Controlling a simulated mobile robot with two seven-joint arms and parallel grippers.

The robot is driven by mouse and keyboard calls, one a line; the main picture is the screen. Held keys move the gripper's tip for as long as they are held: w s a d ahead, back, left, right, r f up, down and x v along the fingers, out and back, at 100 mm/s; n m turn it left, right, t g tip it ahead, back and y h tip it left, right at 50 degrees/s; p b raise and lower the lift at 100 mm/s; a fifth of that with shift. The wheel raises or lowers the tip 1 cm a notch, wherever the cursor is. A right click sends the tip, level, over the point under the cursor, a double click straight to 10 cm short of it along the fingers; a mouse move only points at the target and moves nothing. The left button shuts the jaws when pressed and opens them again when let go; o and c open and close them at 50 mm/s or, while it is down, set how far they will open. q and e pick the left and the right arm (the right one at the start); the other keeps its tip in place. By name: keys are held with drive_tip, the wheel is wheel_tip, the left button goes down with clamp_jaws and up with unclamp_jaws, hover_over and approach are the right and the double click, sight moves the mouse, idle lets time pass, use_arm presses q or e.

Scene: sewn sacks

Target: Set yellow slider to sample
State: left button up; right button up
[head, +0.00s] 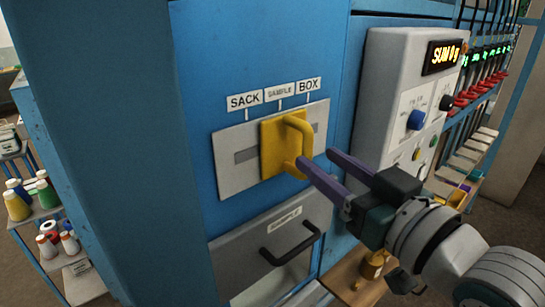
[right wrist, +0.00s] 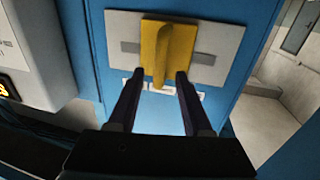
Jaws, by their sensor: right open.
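The yellow slider (head: 272,146) is a block with a raised handle on a grey slotted plate (head: 230,175) on the blue cabinet. It sits about mid-slot, roughly under the SAMPLE label (head: 280,91), with slot showing on both sides. The SACK label (head: 244,101) is to its left and the BOX label (head: 308,85) to its right. My right gripper (head: 316,158) is open, its fingertips close to the handle. In the right wrist view the slider (right wrist: 151,45) lies ahead, its handle appearing between the two fingertips. I cannot tell whether they touch it. My left gripper is not in view.
A grey drawer with a black handle (head: 290,242) is below the plate. A control box (head: 385,75) with knobs and a lit display stands to the right, close behind my right gripper. Thread spools (head: 47,190) stand on a rack at far left.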

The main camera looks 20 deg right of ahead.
drive_tip(key=s, duration=0.1)
drive_tip(key=s+b, duration=0.1)
drive_tip(key=s, duration=0.3)
drive_tip(key=shift+s+d, duration=0.1)
drive_tip(key=shift+d, duration=0.3)
drive_tip(key=s+a+g+h+p, duration=0.1)
drive_tip(key=s+g+h+p, duration=0.1)
drive_tip(key=s+g+p, duration=0.7)
drive_tip(key=s+g, duration=0.5)
drive_tip(key=s, duration=0.4)
drive_tip(key=shift+a+f+h, duration=0.3)
drive_tip(key=shift+a, duration=0.1)
drive_tip(key=shift+s, duration=0.1)
